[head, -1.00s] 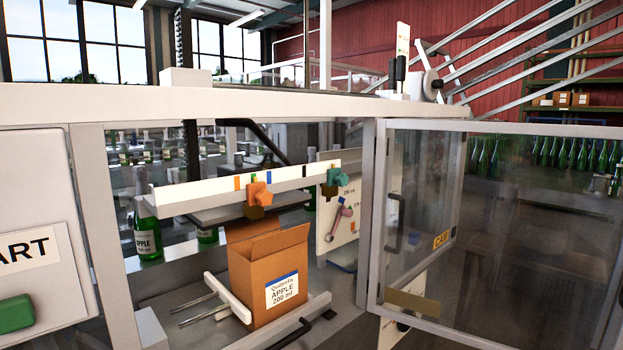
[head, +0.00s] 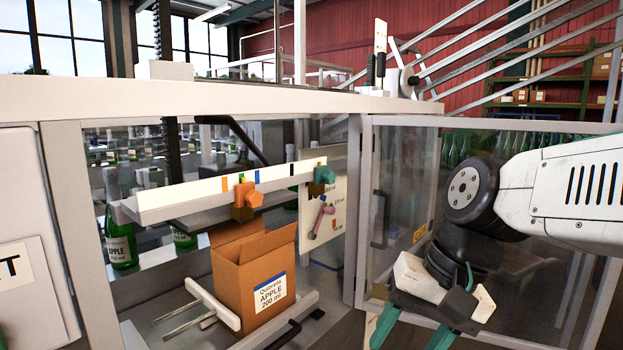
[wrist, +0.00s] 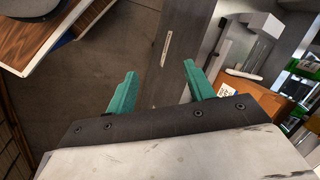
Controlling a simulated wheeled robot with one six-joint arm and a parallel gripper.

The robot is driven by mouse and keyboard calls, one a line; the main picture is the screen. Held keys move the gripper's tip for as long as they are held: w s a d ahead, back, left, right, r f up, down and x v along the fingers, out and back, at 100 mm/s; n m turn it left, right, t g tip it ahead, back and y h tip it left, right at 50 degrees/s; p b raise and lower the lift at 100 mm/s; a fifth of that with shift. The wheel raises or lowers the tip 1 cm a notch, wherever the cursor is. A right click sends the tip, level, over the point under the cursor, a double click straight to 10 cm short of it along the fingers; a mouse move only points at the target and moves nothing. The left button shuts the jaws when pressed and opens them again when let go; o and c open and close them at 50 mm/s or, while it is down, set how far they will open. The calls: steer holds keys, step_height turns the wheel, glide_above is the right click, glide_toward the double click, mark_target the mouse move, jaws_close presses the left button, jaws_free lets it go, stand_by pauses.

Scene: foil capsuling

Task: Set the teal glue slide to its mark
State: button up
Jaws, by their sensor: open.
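The teal glue slide (head: 321,177) sits near the right end of a white rail (head: 190,196) in the head view. My gripper (head: 414,340) is at the lower right in the head view, in front of the glass door and well apart from the slides. Its teal fingers also show spread and empty in the wrist view (wrist: 158,82). The slides are not clear in the wrist view.
An open cardboard box (head: 256,275) stands below the rail, also partly seen in the wrist view (wrist: 252,92). The glass door (head: 500,160) hangs open at the right, behind my arm. A post (head: 357,210) stands right of the rail.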

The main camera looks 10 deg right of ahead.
steer(key=w+a+r+m+t+y, duration=0.1)
steer(key=w+a+r+m+y, duration=0.1)
steer(key=w+m, duration=0.25)
steer(key=w+a+r+m+t+y, duration=0.1)
steer(key=w+a+r+m+y, duration=0.15)
steer(key=w, duration=0.35)
steer(key=m+t+y, duration=0.2)
steer(key=m+t, duration=0.9)
steer(key=m, duration=1)
glide_toward(333, 178)
steer(key=x, duration=1.1)
steer(key=shift+s, duration=0.1)
steer(key=shift+c, duration=0.3)
